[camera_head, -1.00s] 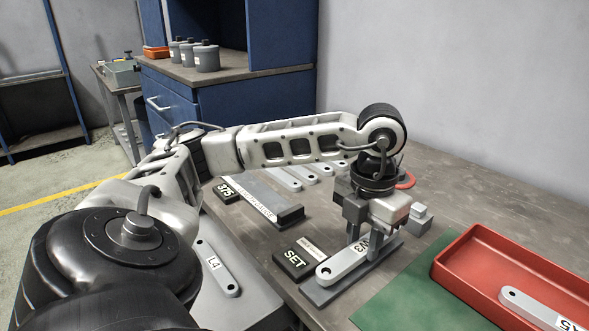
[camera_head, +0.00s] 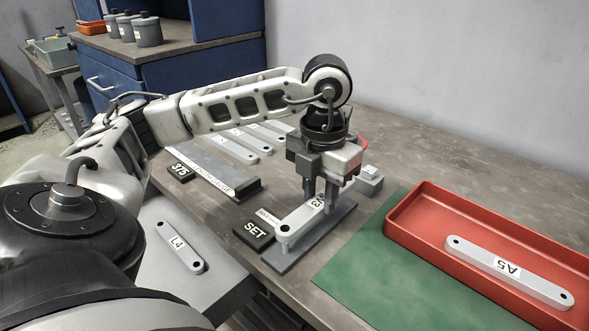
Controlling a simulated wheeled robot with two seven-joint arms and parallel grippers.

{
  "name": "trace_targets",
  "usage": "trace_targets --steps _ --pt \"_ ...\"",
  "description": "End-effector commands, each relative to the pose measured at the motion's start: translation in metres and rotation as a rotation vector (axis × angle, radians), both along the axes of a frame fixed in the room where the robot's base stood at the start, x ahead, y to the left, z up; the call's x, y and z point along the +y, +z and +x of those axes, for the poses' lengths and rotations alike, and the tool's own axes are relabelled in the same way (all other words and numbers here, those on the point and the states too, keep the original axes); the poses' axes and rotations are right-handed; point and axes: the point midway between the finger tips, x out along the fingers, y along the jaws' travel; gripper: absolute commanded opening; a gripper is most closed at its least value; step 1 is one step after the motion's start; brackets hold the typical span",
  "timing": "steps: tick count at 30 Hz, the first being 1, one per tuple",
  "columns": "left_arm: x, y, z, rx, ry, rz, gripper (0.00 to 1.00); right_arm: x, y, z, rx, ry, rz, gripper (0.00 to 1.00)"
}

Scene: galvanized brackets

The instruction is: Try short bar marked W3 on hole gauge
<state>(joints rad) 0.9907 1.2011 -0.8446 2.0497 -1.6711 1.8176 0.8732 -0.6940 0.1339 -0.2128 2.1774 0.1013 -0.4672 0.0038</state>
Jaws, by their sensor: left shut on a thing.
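The short bar marked W3 (camera_head: 297,219) is a light grey bar with rounded ends and a white label. My left gripper (camera_head: 321,198) points down and is shut on it near its far end. The bar lies lengthwise over the grey base plate of the hole gauge (camera_head: 268,262), and its near end shows a dark hole. A short grey post shows under the near end; I cannot tell whether the bar is seated on it. The gripper partly hides the far end. My right gripper is not in view.
A black SET block (camera_head: 254,234) stands left of the gauge. Bar L4 (camera_head: 180,246) lies on a grey surface at left. A red tray (camera_head: 412,229) with bar A5 (camera_head: 508,273) stands right on a green mat (camera_head: 350,276). A long grey gauge (camera_head: 208,172) and several bars lie behind.

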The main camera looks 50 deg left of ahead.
Motion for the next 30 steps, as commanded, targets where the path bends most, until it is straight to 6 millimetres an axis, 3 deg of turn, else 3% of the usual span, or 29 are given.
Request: trace_targets --steps 30 --pt "-0.0001 -0.0102 0.0000 0.000 0.000 -0.001 0.00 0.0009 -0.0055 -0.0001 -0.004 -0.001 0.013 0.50"
